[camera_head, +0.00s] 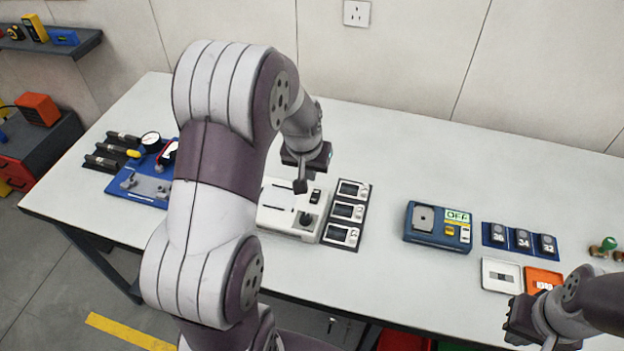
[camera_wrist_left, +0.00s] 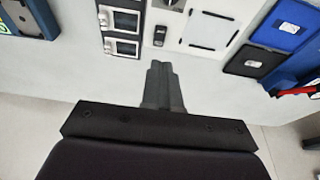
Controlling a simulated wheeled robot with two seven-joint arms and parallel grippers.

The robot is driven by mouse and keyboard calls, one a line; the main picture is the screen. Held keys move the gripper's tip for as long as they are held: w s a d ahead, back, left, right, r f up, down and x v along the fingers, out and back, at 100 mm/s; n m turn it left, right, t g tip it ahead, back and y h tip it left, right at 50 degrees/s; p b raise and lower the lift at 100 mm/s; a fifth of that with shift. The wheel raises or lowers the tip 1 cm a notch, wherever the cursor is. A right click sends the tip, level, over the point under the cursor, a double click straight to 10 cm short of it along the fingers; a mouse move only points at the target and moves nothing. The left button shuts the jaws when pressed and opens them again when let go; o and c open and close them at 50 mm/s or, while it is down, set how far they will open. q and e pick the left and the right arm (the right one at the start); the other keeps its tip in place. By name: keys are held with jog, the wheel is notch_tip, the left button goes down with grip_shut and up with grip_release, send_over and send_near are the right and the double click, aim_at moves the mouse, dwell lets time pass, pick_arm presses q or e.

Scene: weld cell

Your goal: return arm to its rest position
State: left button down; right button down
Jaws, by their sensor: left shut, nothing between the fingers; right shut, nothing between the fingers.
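My left arm rises through the middle of the head view and bends down over the white table (camera_head: 400,150). My left gripper (camera_head: 300,185) is above the table beside the white device (camera_head: 285,222) with a black knob, and it is shut and empty. The left wrist view shows its closed fingers (camera_wrist_left: 161,80) over bare table, with the white device beyond them. My right gripper (camera_head: 515,325) is at the lower right by the table's front edge, shut; its fingertips are hard to make out.
Three small display units (camera_head: 346,212) stand right of the white device. A blue OFF unit (camera_head: 438,226), a blue numbered rack (camera_head: 519,239), a white tray (camera_head: 501,275) and an orange tray (camera_head: 541,278) lie further right. A blue gauge fixture (camera_head: 143,187) is at left.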

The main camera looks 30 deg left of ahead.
pick_arm(q)
jog(key=shift+s+d+r, duration=0.1)
jog(key=shift+s+r, duration=0.4)
jog(key=shift+r, duration=0.35)
jog(key=shift+w, duration=0.1)
